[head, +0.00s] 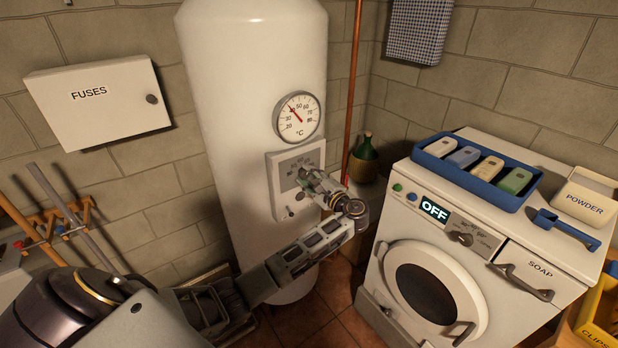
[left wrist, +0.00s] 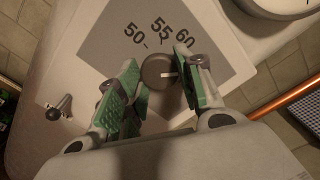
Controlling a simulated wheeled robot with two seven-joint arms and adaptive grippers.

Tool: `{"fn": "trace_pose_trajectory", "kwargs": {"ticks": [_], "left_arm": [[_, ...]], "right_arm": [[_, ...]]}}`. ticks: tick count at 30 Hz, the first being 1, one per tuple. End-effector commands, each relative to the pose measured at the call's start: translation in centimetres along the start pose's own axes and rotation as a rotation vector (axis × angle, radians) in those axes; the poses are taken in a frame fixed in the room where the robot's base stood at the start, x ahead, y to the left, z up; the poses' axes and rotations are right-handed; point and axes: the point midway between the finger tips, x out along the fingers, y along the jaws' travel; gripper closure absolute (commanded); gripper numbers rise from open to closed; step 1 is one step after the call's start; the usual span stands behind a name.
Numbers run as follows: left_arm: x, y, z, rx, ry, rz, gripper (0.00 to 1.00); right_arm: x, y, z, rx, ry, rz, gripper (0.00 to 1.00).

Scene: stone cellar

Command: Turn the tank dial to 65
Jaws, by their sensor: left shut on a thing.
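The white tank (head: 250,60) stands at the centre of the head view. Its dial panel (head: 283,207) has a grey scale plate (left wrist: 100,40). In the left wrist view the numbers 50, 55 and 60 show above the round grey dial (left wrist: 155,71). The dial's white mark points right, toward the right-hand finger, which hides the scale there. My left gripper (head: 312,183) is shut on the dial, with green finger pads on both sides of it in the left wrist view (left wrist: 153,85). My right gripper is not in view.
A thermometer (head: 298,116) sits above the panel. A small lever (left wrist: 58,107) is on the panel beside the dial. A copper pipe (head: 352,95) and green bottle (head: 364,160) stand to the right, then a washing machine (head: 390,290). A fuse box (head: 98,102) hangs at left.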

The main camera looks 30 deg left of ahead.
Motion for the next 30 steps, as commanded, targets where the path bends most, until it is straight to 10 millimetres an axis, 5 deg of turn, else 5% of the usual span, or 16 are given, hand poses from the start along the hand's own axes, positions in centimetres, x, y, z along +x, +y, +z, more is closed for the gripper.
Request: {"fn": "trace_pose_trajectory", "kwargs": {"ticks": [6,20,30], "left_arm": [[-0.1,0.2,-0.1,0.002,0.002,0.002,0.42],[-0.5,0.1,-0.1,0.000,0.001,0.000,0.42],[-4.0,0.1,-0.1,0.001,0.002,0.001,0.42]], "right_arm": [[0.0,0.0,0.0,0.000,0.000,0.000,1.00],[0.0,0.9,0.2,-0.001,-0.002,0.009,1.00],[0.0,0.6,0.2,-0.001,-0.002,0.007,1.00]]}}
